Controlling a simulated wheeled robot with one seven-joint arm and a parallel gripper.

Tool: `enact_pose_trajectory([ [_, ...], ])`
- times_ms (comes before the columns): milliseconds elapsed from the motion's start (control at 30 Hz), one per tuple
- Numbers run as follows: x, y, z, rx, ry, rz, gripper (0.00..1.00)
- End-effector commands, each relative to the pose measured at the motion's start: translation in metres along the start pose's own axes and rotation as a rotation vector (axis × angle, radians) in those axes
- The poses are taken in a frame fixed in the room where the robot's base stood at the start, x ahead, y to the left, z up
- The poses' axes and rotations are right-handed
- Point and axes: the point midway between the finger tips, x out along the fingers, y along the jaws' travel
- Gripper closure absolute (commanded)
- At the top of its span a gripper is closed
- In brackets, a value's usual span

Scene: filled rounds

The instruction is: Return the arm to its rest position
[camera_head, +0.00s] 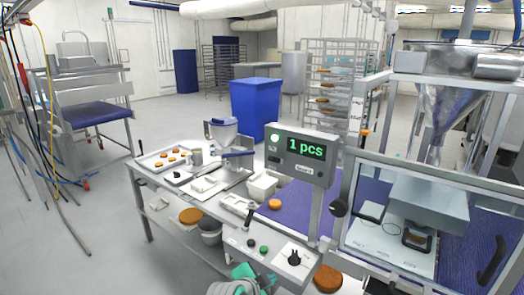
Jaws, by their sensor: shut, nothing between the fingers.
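My gripper's fingers do not show in the head view. A grey rounded part with teal pieces shows at the bottom edge, left of centre, in front of the control box. It may be part of my own arm, cut off by the frame. No task object is visible in a grip.
A workbench (150,183) carries a tray (165,158) of brown rounds, a small hopper device (222,133) and white containers. A display reading "1 pcs" (303,150) rises above a control box (272,250). A framed machine (425,205) stands right. Floor (80,215) at left is partly clear.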

Motion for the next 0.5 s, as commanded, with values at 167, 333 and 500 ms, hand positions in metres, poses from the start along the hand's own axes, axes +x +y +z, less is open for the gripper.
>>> enact_pose_trajectory([
  [167,0.017,0.037,0.017,-0.129,0.035,-0.043,1.00],
  [333,0.026,0.077,0.041,-0.285,0.064,-0.114,1.00],
  [500,0.025,0.119,0.066,-0.424,0.085,-0.186,1.00],
])
